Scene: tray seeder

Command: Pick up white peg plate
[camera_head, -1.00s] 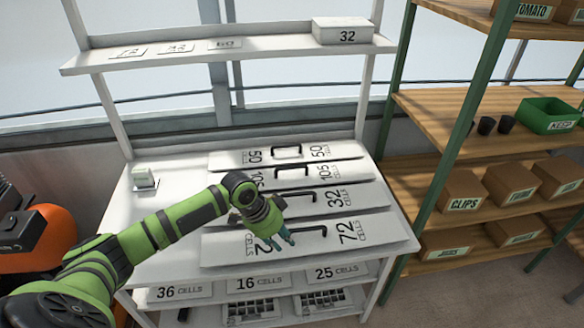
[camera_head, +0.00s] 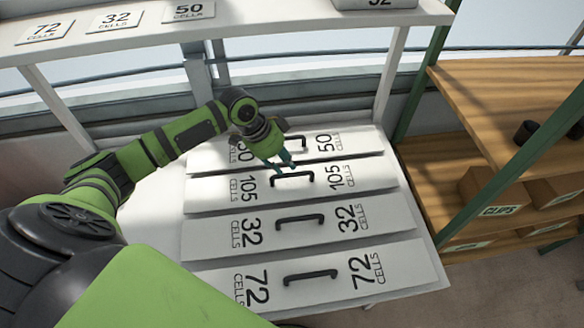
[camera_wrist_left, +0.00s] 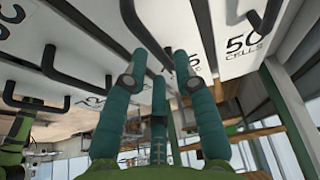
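Several white plates with black handles lie in a row on the white bench. From back to front they are the 50-cell plate (camera_head: 344,143), the 105-cell plate (camera_head: 367,174), the 32-cell plate (camera_head: 382,214) and the 72-cell plate (camera_head: 340,268). My left gripper (camera_head: 287,168) has teal fingers, spread and empty, over the 105-cell plate's handle (camera_head: 306,177). In the left wrist view, the fingertips (camera_wrist_left: 159,58) are apart, with the middle black handle (camera_wrist_left: 146,40) close at them. I cannot tell whether they touch it.
A white shelf (camera_head: 255,24) with number cards runs above the back of the bench. A green post (camera_head: 500,185) and wooden shelves with boxes (camera_head: 495,192) stand at the right. The bench left of the plates (camera_head: 155,220) is bare.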

